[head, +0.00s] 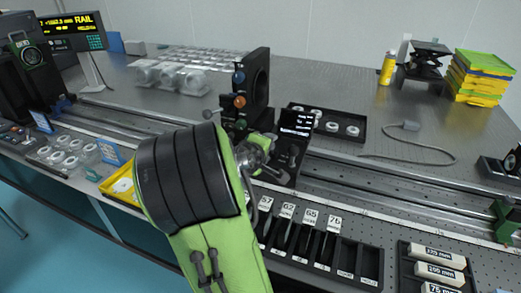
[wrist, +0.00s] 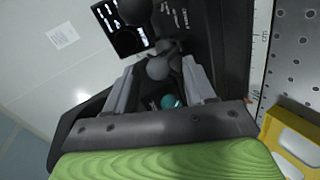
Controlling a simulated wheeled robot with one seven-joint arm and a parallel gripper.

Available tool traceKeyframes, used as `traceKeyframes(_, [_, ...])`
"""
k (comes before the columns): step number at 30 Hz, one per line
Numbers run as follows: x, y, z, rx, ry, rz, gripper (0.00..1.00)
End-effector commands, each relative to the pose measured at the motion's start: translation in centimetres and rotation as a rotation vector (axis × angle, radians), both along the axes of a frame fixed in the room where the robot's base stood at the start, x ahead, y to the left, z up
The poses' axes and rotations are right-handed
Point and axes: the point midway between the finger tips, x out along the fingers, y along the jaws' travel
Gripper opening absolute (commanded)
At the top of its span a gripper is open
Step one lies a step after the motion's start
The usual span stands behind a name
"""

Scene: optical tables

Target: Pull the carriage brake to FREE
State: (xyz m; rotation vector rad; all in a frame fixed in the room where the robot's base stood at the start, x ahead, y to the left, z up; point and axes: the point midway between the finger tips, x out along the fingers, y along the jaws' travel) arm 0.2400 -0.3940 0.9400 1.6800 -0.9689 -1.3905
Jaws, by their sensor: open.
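The black carriage (head: 292,150) sits on the long rail in the middle of the head view, with a small lit display (head: 297,121) on it. My gripper (head: 266,152) is at the carriage's front, partly hidden behind my own arm. In the wrist view my gripper (wrist: 159,72) is open, one finger on each side. A grey ball knob (wrist: 158,68) shows between the fingers; I cannot tell whether they touch it. A teal round part (wrist: 170,101) lies lower between them. The display (wrist: 122,34) is at upper left. I cannot read a brake label or the brake's position.
A tall black mount (head: 258,82) with blue and orange knobs stands behind my gripper. A black slotted rack (head: 325,262) lies in front of the rail. A black tray of round parts (head: 330,124) and a grey cable (head: 425,150) lie behind. The rail's right part is mostly clear.

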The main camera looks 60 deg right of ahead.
Motion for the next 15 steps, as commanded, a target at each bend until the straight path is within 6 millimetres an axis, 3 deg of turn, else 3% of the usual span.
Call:
traceKeyframes(9, [-0.8,7.8,4.1,0.004,0.0,0.014,0.54])
traceKeyframes(15, [-1.5,11.9,5.9,0.002,-0.001,0.01,0.54])
